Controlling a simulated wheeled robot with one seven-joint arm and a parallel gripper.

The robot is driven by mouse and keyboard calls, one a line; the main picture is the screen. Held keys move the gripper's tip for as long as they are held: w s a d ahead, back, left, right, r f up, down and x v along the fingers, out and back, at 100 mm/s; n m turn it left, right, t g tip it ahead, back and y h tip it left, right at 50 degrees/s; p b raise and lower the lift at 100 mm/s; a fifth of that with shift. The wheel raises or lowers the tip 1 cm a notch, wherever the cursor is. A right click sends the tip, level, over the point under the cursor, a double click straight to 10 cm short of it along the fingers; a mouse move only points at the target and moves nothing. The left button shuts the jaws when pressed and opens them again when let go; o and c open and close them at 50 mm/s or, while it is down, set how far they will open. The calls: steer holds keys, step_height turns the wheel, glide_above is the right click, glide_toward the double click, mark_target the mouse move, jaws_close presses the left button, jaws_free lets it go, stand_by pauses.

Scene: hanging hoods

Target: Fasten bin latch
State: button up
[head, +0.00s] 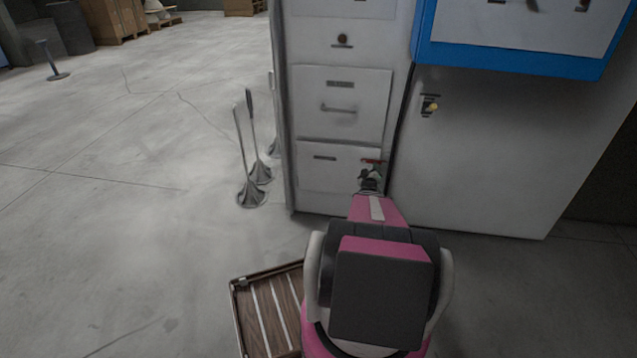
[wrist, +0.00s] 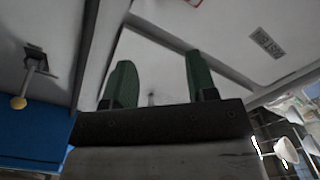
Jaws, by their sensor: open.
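A small dark latch with a yellow knob (head: 431,106) is on the pale panel (head: 500,150) below a blue-framed unit. The latch also shows at the left of the wrist view (wrist: 34,64), its yellow ball pointing away from the plate. Whether it is fastened cannot be told. My gripper (head: 371,180) is in front of the lower part of the drawer column, left of and below the latch. In the wrist view its two green fingers (wrist: 160,85) are spread apart with nothing between them, facing a pale panel. The fingers are apart from the latch.
The pale drawer column (head: 343,100) has several labelled fronts. The blue frame (head: 510,58) juts out above the latch panel. Metal stands (head: 250,195) are on the floor to the left. A slatted wooden tray (head: 240,310) lies beside my arm. Open floor lies farther left.

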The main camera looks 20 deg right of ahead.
steer(key=a+r+m+g+y, duration=0.1)
steer(key=a+g+y, duration=0.6)
steer(key=a, duration=1.7)
steer(key=shift+s+a+r, duration=0.3)
steer(key=s+a+r+g+y, duration=0.1)
steer(key=s+a+r+g, duration=0.2)
steer(key=s+a, duration=0.4)
steer(key=s+a+r+g+y, duration=0.1)
steer(key=s+a+r+g, duration=0.2)
steer(key=a, duration=0.8)
steer(key=s+g, duration=0.2)
steer(key=s, duration=0.2)
steer(key=shift+s+r+m+y, duration=0.15)
steer(key=shift+m+y, duration=0.15)
steer(key=shift+m, duration=0.1)
